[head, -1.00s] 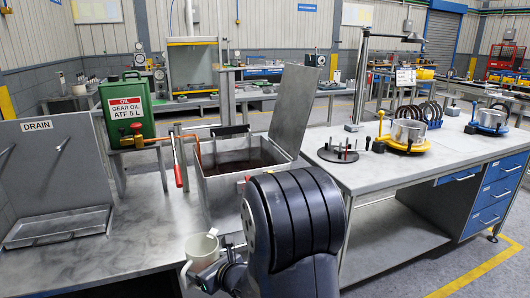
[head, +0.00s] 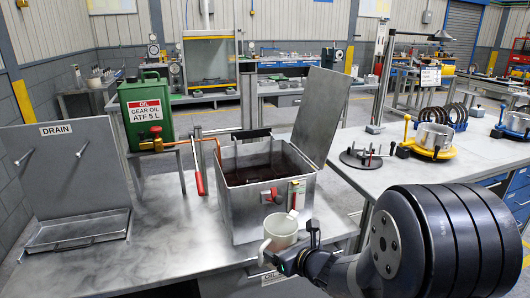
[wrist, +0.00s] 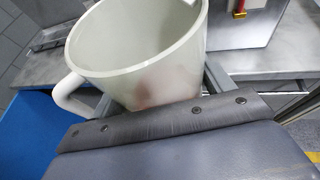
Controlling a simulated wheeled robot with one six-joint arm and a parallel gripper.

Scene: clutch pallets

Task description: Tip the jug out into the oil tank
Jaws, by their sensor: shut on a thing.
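My gripper (head: 297,250) is shut on the white jug (head: 280,231), which stands out in front of the oil tank's front wall, below its rim. In the wrist view the jug (wrist: 150,55) fills the upper middle, with its handle at the left; its inside looks pale and I see no oil in it. The oil tank (head: 240,205) is an open grey metal box with dark oil (head: 265,165) inside. Its lid (head: 320,112) stands open at the right. The jug is apart from the tank's opening. The fingertips are partly hidden by the jug and wrist.
A green gear oil can (head: 147,105) with a copper pipe stands left of the tank. A red-handled lever (head: 199,181) hangs beside the tank. A drain tray (head: 75,230) lies at the left. A bench with clutch parts (head: 433,138) is at the right.

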